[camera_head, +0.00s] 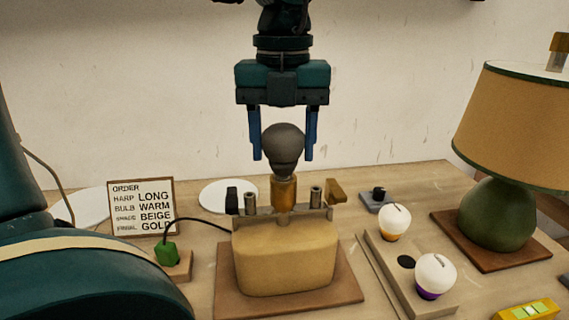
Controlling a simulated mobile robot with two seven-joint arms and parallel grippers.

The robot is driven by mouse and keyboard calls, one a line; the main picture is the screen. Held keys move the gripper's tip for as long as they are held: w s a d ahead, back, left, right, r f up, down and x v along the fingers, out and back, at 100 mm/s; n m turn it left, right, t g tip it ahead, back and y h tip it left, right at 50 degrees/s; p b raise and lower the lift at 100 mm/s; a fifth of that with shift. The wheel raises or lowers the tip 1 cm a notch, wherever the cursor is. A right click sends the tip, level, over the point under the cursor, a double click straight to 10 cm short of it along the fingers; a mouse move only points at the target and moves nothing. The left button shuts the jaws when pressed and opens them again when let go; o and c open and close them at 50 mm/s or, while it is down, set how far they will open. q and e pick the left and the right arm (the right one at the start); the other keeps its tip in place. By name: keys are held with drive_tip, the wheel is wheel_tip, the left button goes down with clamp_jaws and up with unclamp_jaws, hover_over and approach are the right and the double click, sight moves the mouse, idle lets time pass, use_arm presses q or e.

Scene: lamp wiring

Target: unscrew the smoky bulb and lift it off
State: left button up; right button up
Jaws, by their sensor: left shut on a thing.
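The smoky bulb (283,140) is dark grey and stands upright above the brass socket (283,193) of the tan lamp base (284,257). Its lower end meets the top of the socket, and I cannot tell how far it is threaded in. My left gripper (283,150) points straight down from above, with one blue finger on each side of the bulb, shut on it. My right gripper is not in view.
Two white bulbs (395,221) (435,275) stand in a holder at the right. A green lamp with a tan shade (520,125) stands beyond. An order card (141,207) and a green plug (167,253) are at the left. Metal posts flank the socket.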

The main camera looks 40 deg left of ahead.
use_arm(q)
drive_tip(key=shift+r+p, duration=0.65)
drive_tip(key=shift+r, duration=0.05)
idle(0.5)
drive_tip(key=shift+r+p, duration=2)
drive_tip(key=shift+r, duration=0.4)
drive_tip(key=shift+r, duration=0.1)
